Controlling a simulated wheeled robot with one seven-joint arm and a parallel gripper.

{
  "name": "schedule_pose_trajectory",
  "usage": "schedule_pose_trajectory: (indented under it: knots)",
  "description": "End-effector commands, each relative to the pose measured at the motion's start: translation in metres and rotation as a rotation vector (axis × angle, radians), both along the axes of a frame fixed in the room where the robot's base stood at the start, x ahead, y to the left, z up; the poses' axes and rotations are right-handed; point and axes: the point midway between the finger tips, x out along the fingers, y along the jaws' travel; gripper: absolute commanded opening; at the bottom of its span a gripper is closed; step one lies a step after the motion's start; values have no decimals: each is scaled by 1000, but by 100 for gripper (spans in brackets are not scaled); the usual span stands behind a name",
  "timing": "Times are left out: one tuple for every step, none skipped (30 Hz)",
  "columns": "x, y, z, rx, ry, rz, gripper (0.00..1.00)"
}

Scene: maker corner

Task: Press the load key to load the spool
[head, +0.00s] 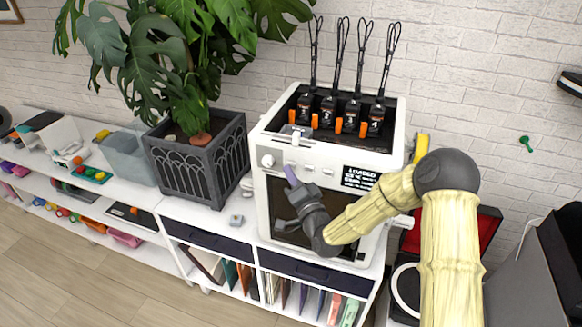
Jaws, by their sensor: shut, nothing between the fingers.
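The white machine (384,211) stands on the white shelf unit. Its front panel has a round knob (267,160) at the left, small pale keys (309,168) in the middle and a black display (359,180) at the right. The display's top line appears to read "LOADED"; the smaller lines are too small to read. My gripper (290,175) is shut and empty, with its purple tip in front of the panel, just left of and below the visible keys. I cannot tell whether it touches the panel. No spool can be made out clearly.
Several numbered black units (328,108) with orange levers and tall wire loops stand in the machine's top. A potted plant (198,160) stands close on the left. A red-lined box (484,240) is at the right, beyond my arm. Bare shelf top (190,212) lies below the planter.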

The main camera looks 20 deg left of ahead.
Motion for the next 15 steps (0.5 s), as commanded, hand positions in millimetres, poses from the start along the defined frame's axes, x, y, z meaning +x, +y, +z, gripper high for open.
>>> schedule_pose_trajectory:
  knots:
    - [-3, 0, -1, 0, 1, 1, 0]
    - [-4, 0, -1, 0, 1, 2, 0]
    - [-6, 1, -1, 0, 1, 2, 0]
    - [-7, 1, -1, -1, 2, 1, 0]
    - [-7, 1, -1, 0, 2, 1, 0]
    - [-8, 1, -1, 0, 2, 1, 0]
    - [-8, 1, -1, 0, 2, 1, 0]
    - [-8, 1, 0, 0, 2, 1, 0]
    - [-8, 1, 0, 0, 2, 1, 0]
    - [-8, 1, 0, 0, 2, 1, 0]
    - [-8, 1, 0, 0, 2, 1, 0]
    - [-8, 1, 0, 0, 2, 1, 0]
    - [-8, 1, 0, 0, 2, 1, 0]
    - [-8, 1, 0, 0, 2, 1, 0]
    - [-9, 1, -1, 0, 2, 1, 0]
